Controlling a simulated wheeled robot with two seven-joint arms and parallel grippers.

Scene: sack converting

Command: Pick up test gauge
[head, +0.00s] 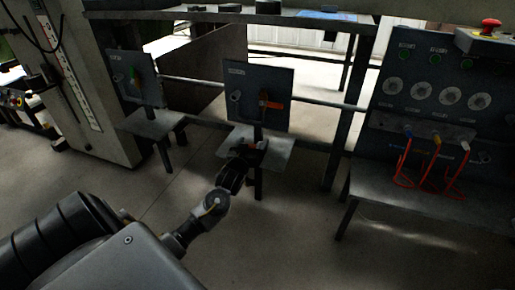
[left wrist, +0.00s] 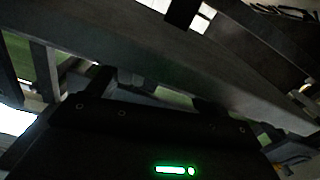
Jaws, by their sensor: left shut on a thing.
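My left gripper (head: 248,152) is at the front of the small shelf (head: 278,150) on the middle stand, below its upright panel. It is shut on a small dark thing that appears to be the test gauge. The gripper mostly hides it, so I cannot make out its dial or whether it touches the shelf. In the left wrist view, the dark gripper body (left wrist: 150,140) with a green light fills the lower part, and the held thing cannot be made out. My right gripper is not in view.
The middle panel (head: 250,85) carries an orange-red lever (head: 270,104). A similar panel stand (head: 140,80) is at left. At right is a console (head: 425,130) with several round dials and red hoses (head: 434,165). Rails join the stands. The floor in front is clear.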

